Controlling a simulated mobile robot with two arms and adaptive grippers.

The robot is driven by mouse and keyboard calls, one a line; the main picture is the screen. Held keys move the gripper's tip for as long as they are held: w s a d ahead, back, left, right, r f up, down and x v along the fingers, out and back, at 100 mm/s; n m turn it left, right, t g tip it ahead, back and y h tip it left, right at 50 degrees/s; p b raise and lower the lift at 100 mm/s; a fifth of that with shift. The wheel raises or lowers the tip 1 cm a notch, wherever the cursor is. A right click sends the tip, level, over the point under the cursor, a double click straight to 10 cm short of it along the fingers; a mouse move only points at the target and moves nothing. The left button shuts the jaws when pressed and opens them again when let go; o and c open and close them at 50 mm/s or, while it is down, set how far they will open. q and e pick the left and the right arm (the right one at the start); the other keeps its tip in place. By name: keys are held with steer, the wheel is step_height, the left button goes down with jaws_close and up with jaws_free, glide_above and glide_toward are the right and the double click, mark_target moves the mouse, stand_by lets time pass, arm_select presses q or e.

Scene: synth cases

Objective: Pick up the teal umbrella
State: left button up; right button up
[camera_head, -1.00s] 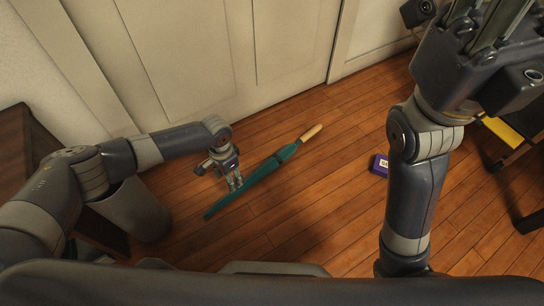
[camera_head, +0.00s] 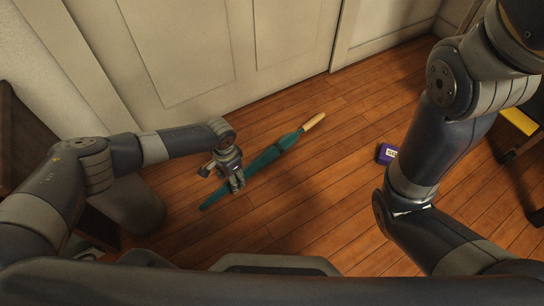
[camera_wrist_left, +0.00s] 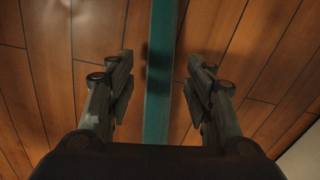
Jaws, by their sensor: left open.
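The teal umbrella (camera_head: 268,158) lies closed on the wooden floor, its pale wooden handle (camera_head: 314,121) pointing up and right towards the door. My left gripper (camera_head: 236,184) is over the lower part of the umbrella, near its tip end. In the left wrist view the gripper (camera_wrist_left: 160,85) is open, and the teal umbrella (camera_wrist_left: 158,100) runs lengthwise between its two fingers without being gripped. The gap in height between fingers and umbrella is hard to judge. My right arm is at the right of the head view, but its gripper is out of the frame.
A purple box (camera_head: 386,153) lies on the floor to the right of the umbrella. A grey bin (camera_head: 137,207) stands at the left, partly behind my left arm. A white panelled door (camera_head: 190,50) closes off the back. The floor between umbrella and box is clear.

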arm_select(q)
step_height(320, 180, down, 2)
steer(key=shift+f+b, duration=0.1)
steer(key=shift+b, duration=0.55)
jaws_close()
steer(key=shift+r, duration=0.2)
